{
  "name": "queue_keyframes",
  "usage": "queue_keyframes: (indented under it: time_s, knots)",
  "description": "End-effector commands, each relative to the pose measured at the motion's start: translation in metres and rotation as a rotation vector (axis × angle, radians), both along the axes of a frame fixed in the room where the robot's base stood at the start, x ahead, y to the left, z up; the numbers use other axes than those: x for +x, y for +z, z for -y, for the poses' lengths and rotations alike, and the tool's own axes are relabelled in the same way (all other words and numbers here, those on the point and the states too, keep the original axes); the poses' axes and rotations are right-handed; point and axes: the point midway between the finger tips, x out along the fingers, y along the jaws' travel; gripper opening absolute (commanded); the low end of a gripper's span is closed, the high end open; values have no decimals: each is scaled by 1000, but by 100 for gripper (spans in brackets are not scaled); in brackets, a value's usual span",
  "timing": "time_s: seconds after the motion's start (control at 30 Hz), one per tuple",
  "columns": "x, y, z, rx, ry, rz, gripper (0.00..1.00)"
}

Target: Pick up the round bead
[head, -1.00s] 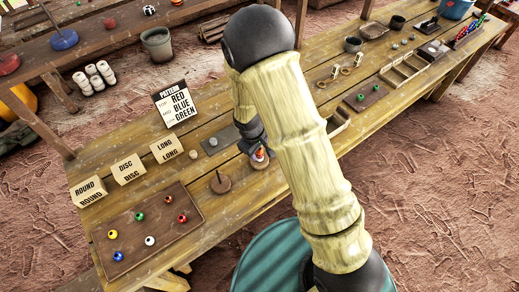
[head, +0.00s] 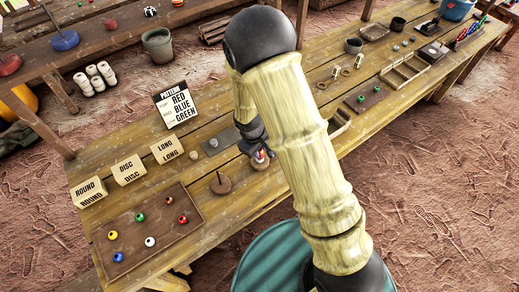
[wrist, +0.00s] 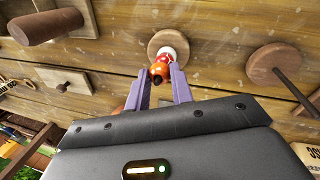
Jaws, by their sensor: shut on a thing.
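An orange-red round bead (wrist: 159,71) sits between the purple fingertips of my gripper (wrist: 160,74) in the wrist view. My gripper is shut on it. A dark spot, perhaps its hole, shows on its near side. Just past the bead, red and white parts show over a round wooden disc (wrist: 156,42) on the table. I cannot tell whether the bead touches them. In the head view my gripper (head: 260,155) is partly hidden by my arm, low over the same wooden disc (head: 258,165).
A brown tray (head: 130,228) of several coloured beads lies front left. A wooden base with a peg (head: 221,185) stands beside the disc. A grey slab (head: 228,139) lies behind. ROUND, DISC and LONG blocks (head: 128,170) and a pattern card (head: 175,105) line the back edge.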

Motion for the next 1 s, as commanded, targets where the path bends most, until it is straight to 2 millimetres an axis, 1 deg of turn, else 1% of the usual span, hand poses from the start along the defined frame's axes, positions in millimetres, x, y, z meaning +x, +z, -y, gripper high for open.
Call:
queue_keyframes:
  time_s: [0.17, 0.27, 0.5, 0.63, 0.77, 1.0]
  knots:
    - [1, 14, 0, 3, -1, 2, 2]
    - [1, 29, 0, 3, -1, 4, 2]
    - [1, 73, 0, 3, -2, 4, 2]
    - [1, 91, 0, 3, -2, 2, 2]
    - [0, 98, 0, 1, 0, -1, 2]
    - [0, 99, 0, 0, 1, -2, 2]
